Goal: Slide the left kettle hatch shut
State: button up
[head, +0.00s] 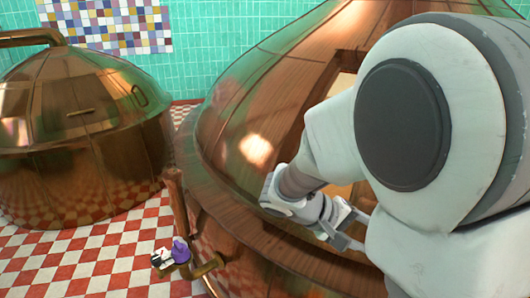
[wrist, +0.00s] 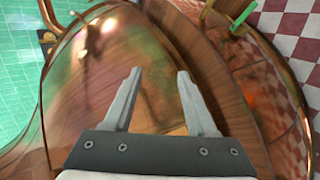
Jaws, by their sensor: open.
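A large copper kettle (head: 235,120) fills the middle of the head view. Its dome has a framed hatch opening (head: 344,82) with a pale inside, mostly hidden behind my arm. I cannot make out the sliding hatch panel clearly. My gripper (head: 355,230) is low over the near side of this dome, by the kettle's broad rim. In the wrist view my gripper (wrist: 159,73) has its two fingers apart with nothing between them. Copper dome (wrist: 105,55) lies beyond the fingers, and a tan patch (wrist: 176,128) shows between them. Contact cannot be told.
A second copper kettle (head: 75,150) stands at the far left, with a small bar handle (head: 80,112) on its dome. A purple and white item (head: 178,252) is by pipework beside the large kettle. Red and white checkered floor (head: 95,260) lies between the kettles.

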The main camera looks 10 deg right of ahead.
jog(key=w+f+n+t+h+b, duration=0.3)
jog(key=w+f+n+t+h, duration=0.25)
jog(key=w, duration=0.75)
jog(key=shift+m+g, duration=0.25)
jog(key=shift+m, duration=0.6)
jog(key=x, duration=0.5)
jog(key=f+x, duration=0.1)
jog(key=x, duration=1.1)
jog(key=shift+s+d+f+p, duration=0.1)
jog(key=shift+s+f+p, duration=0.1)
jog(key=shift+f+p, duration=0.1)
grip_shut()
